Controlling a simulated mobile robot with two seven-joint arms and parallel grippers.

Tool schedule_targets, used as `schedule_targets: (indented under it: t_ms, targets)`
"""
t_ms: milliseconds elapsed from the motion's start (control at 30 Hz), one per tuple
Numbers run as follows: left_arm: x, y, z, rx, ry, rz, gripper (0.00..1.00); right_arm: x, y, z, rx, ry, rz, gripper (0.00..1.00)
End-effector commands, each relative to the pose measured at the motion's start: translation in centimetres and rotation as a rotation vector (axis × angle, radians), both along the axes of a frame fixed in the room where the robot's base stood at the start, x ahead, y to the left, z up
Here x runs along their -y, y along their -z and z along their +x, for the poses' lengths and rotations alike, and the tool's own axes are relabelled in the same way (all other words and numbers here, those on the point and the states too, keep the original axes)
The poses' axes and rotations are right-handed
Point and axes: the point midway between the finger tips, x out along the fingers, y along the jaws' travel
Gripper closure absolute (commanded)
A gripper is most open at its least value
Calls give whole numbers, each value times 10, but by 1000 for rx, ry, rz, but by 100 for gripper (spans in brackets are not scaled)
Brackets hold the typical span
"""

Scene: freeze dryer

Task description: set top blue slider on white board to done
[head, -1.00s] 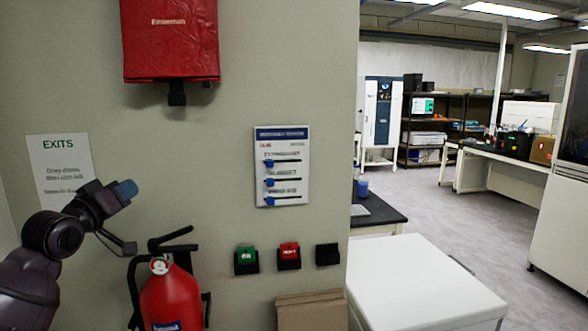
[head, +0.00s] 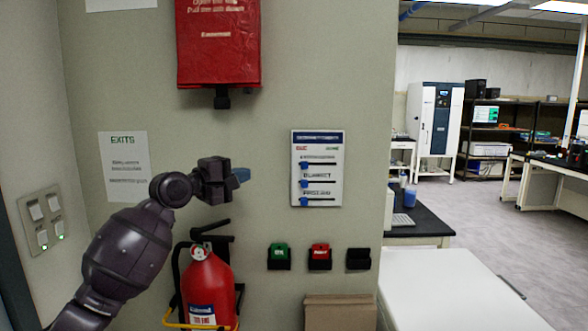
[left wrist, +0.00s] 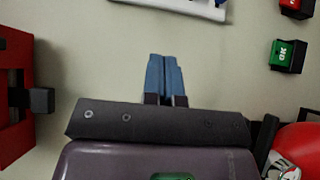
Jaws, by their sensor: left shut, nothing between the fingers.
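The white board (head: 334,188) hangs on the wall with a dark blue header and several dark horizontal tracks. The top blue slider (head: 304,161) sits at the left end of its track. The middle blue slider (head: 304,182) and bottom blue slider (head: 304,200) are also at the left. My left gripper (head: 242,175) is left of the board, apart from it, its blue fingertips pointing right. In the left wrist view its fingers (left wrist: 165,78) are shut together and empty. That view shows only an edge of the board (left wrist: 205,10). My right gripper is not in view.
A red fire extinguisher (head: 209,285) hangs below my left gripper. A red fabric case (head: 219,45) is above it. Green (head: 279,254), red (head: 319,254) and black (head: 358,258) boxes sit under the board. A white surface (head: 455,290) is at lower right.

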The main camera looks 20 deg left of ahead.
Motion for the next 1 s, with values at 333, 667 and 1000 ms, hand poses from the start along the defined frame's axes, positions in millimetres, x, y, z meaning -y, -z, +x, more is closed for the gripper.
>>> schedule_targets:
  t_ms: [333,667,1000]
  targets:
    - [1,0,1,1,0,0,100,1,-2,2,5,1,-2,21]
    - [20,-1,35,1,2,-2,100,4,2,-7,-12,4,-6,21]
    - [47,-1,84,1,0,0,100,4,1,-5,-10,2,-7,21]
